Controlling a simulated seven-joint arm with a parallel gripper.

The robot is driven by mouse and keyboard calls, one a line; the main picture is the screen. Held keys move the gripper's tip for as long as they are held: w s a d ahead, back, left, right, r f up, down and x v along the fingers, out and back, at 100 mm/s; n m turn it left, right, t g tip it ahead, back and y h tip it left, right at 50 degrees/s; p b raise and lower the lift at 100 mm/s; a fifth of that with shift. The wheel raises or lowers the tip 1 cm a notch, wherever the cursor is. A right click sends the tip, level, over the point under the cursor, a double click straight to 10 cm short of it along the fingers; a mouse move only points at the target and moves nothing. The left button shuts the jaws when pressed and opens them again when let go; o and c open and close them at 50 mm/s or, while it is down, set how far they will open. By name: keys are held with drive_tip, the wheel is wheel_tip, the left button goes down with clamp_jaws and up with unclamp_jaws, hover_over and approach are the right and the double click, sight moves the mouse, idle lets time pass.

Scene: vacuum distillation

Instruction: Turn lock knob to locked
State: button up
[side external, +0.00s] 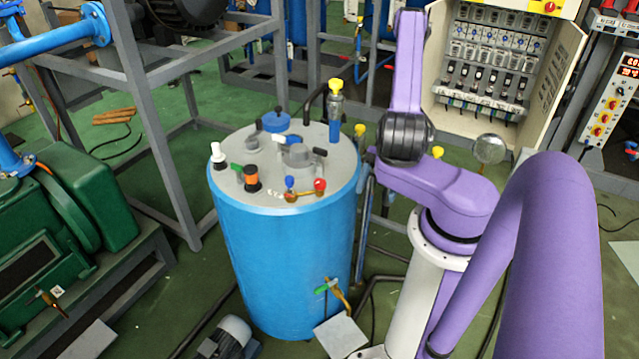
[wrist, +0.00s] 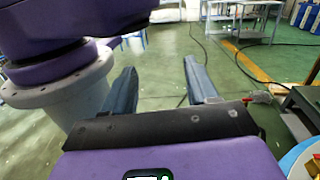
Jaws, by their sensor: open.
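I cannot tell for certain which part is the lock knob. Candidates in the side external view include a red knob (side external: 320,185) and a blue knob (side external: 289,182) on the small brass fitting on the lid of the blue tank (side external: 280,260). A red button on a yellow box (side external: 549,6) shows at the top of the open electrical cabinet (side external: 440,60). My gripper (wrist: 162,84) shows in the wrist view with its two dark fingers spread and nothing between them, over open green floor. The side external view does not show the fingers.
A grey steel frame (side external: 155,130) and green machine (side external: 70,205) stand left of the tank. A panel with several coloured buttons (side external: 607,105) is at far right.

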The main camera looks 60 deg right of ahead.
drive_tip(key=w+d+m+t+h, duration=0.2)
drive_tip(key=d+m+t+h, duration=0.25)
drive_tip(key=m+t, duration=0.85)
drive_tip(key=m+t+h, duration=0.5)
drive_tip(key=t+h, duration=0.2)
drive_tip(key=h, duration=0.3)
approach(320, 181)
drive_tip(key=x, duration=1)
drive_tip(key=shift+a+f, duration=0.1)
drive_tip(key=shift+f, duration=0.25)
